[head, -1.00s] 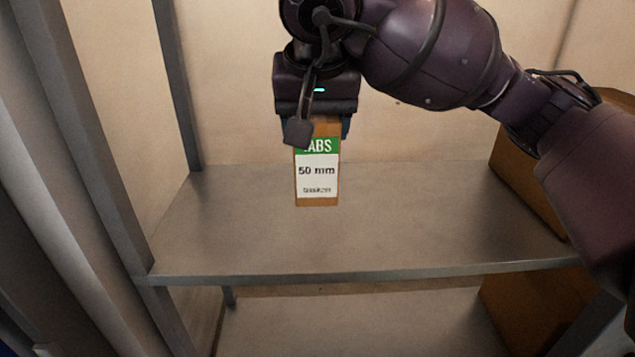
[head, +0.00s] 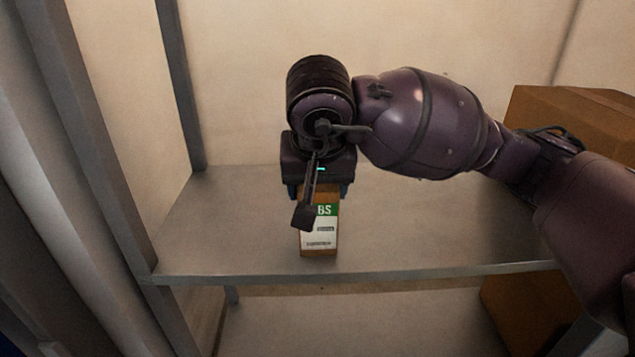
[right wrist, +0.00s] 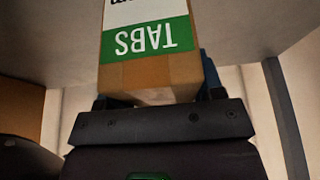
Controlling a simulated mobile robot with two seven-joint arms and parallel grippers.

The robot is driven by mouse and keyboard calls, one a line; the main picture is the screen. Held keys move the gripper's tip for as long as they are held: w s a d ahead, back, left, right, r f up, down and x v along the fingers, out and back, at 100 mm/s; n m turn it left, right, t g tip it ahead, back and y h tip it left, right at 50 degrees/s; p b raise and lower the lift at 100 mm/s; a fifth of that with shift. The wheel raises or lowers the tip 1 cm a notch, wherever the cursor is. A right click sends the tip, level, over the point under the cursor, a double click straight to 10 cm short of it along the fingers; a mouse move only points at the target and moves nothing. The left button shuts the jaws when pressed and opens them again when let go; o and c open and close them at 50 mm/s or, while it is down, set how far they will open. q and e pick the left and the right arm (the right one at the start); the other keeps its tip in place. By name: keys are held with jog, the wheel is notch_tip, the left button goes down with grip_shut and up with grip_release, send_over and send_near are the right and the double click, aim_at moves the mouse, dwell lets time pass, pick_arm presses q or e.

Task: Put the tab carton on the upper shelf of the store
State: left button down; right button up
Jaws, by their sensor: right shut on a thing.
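The tab carton (head: 321,238) is a small brown box with a white and green label. My right gripper (head: 318,192) is shut on its top and holds it upright over the front part of the upper shelf (head: 220,235). Whether the carton's bottom touches the shelf, I cannot tell. In the right wrist view the carton (right wrist: 150,70) shows its green TABS band upside down, with the gripper (right wrist: 160,105) at its top end. Part of the label is hidden by a dark piece on my wrist. My left gripper is not in view.
A large brown box (head: 575,115) stands on the right of the upper shelf, partly behind my right arm. Another brown box (head: 530,310) is on the lower shelf (head: 360,325). A grey upright post (head: 95,150) bounds the left. The upper shelf's left and back are clear.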

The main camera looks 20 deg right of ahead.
jog(key=shift+f, duration=0.1)
jog(key=o, duration=1.1)
jog(key=shift+s+r, duration=0.1)
jog(key=shift+r, duration=0.45)
jog(key=v, duration=0.9)
jog(key=shift+s+r+b, duration=0.2)
jog(key=shift+r+b, duration=0.05)
jog(key=shift+b, duration=0.05)
jog(key=shift+v, duration=0.8)
